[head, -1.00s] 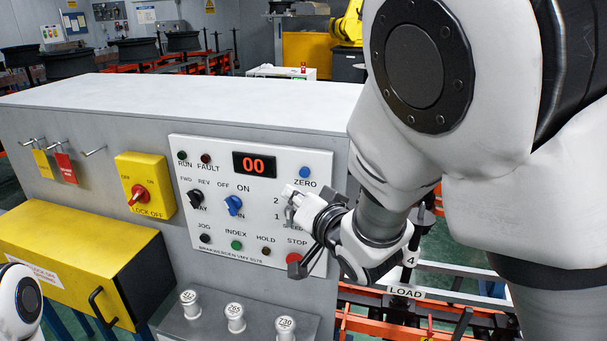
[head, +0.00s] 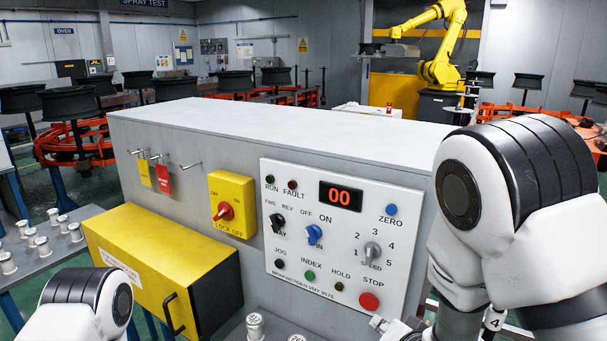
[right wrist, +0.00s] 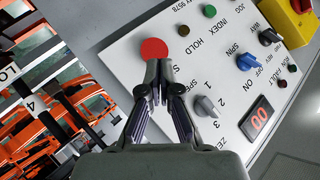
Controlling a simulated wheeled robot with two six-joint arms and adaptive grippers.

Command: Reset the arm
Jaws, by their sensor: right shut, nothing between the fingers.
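My right gripper (head: 380,323) shows at the bottom edge of the head view, just below the red STOP button (head: 369,301), mostly cut off by the frame. In the right wrist view my right gripper (right wrist: 158,68) is shut and empty. Its fingertips overlap the lower edge of the red button (right wrist: 154,49) in that view; I cannot tell whether they touch it. The white control panel (head: 335,262) shows a red 00 display (head: 341,196). The grey SPEED knob (head: 372,251) stands clear of the gripper. Only part of my left arm shows at lower left; its gripper is out of view.
A yellow lock-off switch (head: 232,205) sits left of the panel. A yellow box (head: 160,262) with a black handle juts out below it. White-capped pieces stand on a table (head: 62,270) at left. The grey cabinet top (head: 290,130) is bare.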

